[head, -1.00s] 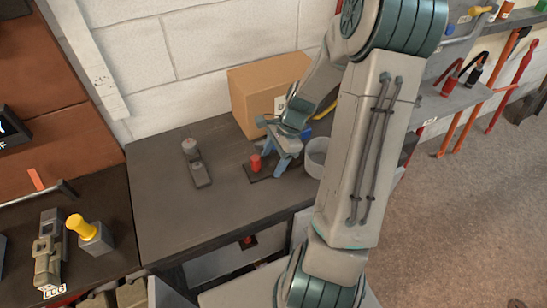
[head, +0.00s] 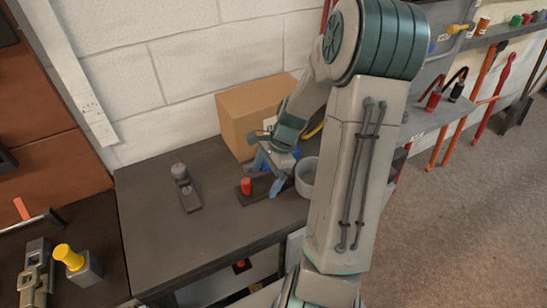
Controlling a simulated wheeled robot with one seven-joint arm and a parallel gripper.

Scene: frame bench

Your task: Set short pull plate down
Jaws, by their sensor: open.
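A flat dark plate with an upright red knob (head: 246,187) lies on the dark bench top (head: 215,230). It appears to be the short pull plate, though no label on it can be read. My gripper (head: 268,178) is open just right of and behind the red knob, its blue fingers pointing down over the right part of the plate. No finger is seen closed on the knob. The fingers hide part of the plate, and I cannot tell whether they touch it.
A second dark plate with a grey knob (head: 185,185) lies to the left on the bench. A grey round bowl (head: 305,178) stands right of my gripper, and a cardboard box (head: 240,118) stands behind. The front left of the bench top is clear.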

